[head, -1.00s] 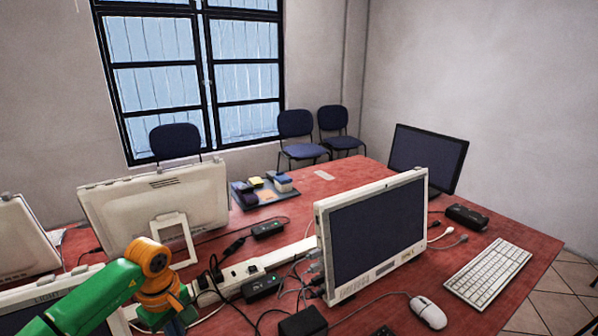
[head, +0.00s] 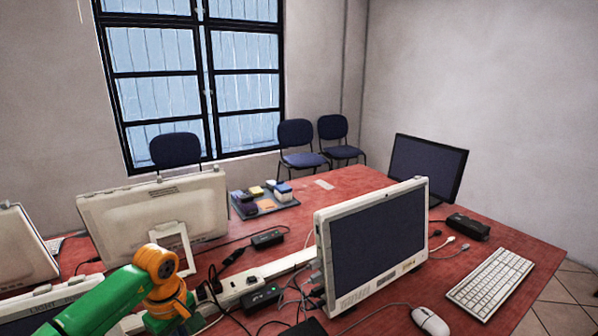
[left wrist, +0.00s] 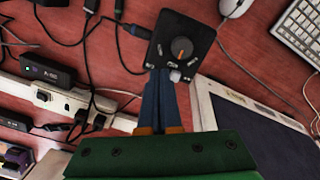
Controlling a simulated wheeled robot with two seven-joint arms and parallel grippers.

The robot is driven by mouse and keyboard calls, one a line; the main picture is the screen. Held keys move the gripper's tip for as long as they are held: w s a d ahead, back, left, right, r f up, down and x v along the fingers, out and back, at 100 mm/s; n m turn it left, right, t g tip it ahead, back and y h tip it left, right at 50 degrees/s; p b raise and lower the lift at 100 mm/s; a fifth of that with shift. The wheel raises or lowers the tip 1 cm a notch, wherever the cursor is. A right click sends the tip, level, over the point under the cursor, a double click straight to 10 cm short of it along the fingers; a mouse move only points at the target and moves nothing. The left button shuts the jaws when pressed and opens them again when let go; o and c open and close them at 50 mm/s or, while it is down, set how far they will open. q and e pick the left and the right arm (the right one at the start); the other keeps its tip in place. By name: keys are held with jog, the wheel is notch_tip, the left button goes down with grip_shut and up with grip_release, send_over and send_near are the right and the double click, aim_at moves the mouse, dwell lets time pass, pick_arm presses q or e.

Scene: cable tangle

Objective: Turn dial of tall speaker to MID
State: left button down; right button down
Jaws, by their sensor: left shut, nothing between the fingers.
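A black box with a round dial (left wrist: 181,49) on its face shows at the top centre of the left wrist view. The dial has an orange pointer mark, and small pale labels sit around it, too small to read. I cannot tell from this view how tall the box is. My left gripper (left wrist: 160,72) is shut and empty, its blue fingertips close to the box's near edge, below and left of the dial. I cannot tell whether they touch it. In the head view only the green and orange left arm shows, its fingers out of frame. My right gripper is not in view.
A white power strip (left wrist: 65,95) with plugs and cables runs left of the fingers. A white all-in-one computer (head: 372,245) stands to the right. The red table (head: 300,212) is clearer toward the back.

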pick_arm(q)
notch_tip(320, 180, up, 6)
jog(key=p, duration=0.4)
jog(key=shift+s+a+p, duration=0.15)
jog(key=shift+a+p, duration=0.05)
jog(key=shift+p, duration=0.2)
